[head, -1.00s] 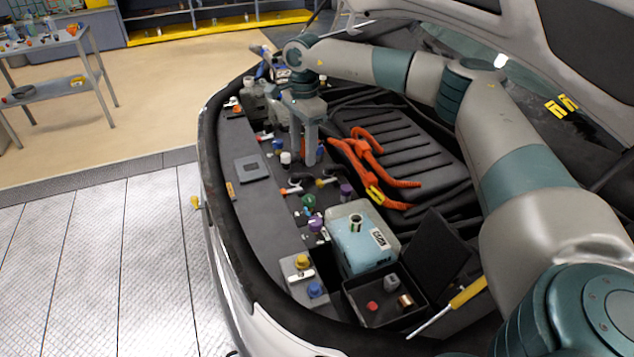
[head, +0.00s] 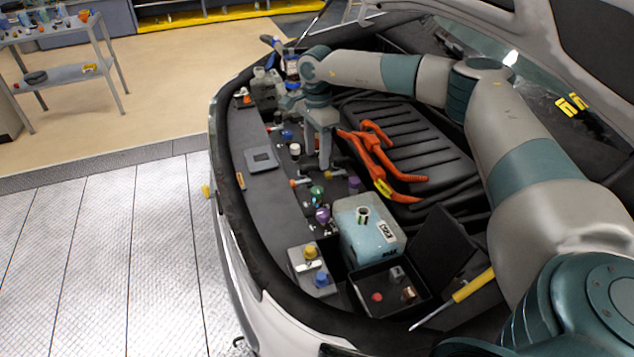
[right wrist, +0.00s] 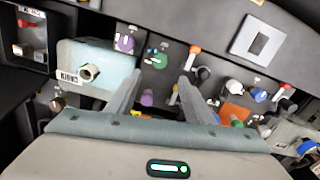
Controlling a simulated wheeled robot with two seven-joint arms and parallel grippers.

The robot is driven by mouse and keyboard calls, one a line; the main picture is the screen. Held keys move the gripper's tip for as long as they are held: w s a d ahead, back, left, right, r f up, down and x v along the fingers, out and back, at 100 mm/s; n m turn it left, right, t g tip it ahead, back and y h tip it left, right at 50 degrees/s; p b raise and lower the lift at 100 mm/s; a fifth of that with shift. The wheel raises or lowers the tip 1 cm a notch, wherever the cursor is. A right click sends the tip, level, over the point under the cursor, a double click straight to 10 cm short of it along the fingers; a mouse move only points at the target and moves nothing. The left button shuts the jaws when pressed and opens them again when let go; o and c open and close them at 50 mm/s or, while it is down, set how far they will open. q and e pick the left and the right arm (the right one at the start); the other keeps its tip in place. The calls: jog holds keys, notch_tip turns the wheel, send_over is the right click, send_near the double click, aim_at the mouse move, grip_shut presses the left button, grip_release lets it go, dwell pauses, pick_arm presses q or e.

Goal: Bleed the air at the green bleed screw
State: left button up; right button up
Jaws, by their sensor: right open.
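The green screw (head: 317,190) stands among small fittings on the dark panel of the engine bay, between a purple cap (head: 322,214) and my right gripper (head: 321,161). My right gripper is open and empty, pointing down over the panel, a little behind the green screw in the head view. My left gripper is in neither view.
The pale blue tank (head: 366,240) stands beside the fittings. An open black box (head: 352,290) with small parts and a yellow-handled screwdriver (head: 470,285) lie at the front. Orange hoses (head: 378,165) run behind. Orange-tipped valves (right wrist: 195,50) sit near the fingers.

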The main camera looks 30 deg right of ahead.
aim_at(317, 189)
notch_tip(317, 189, down, 12)
jog(key=p, duration=0.3)
jog(key=shift+f+p, duration=0.2)
jog(key=shift+p, duration=0.15)
jog(key=c, duration=1.1)
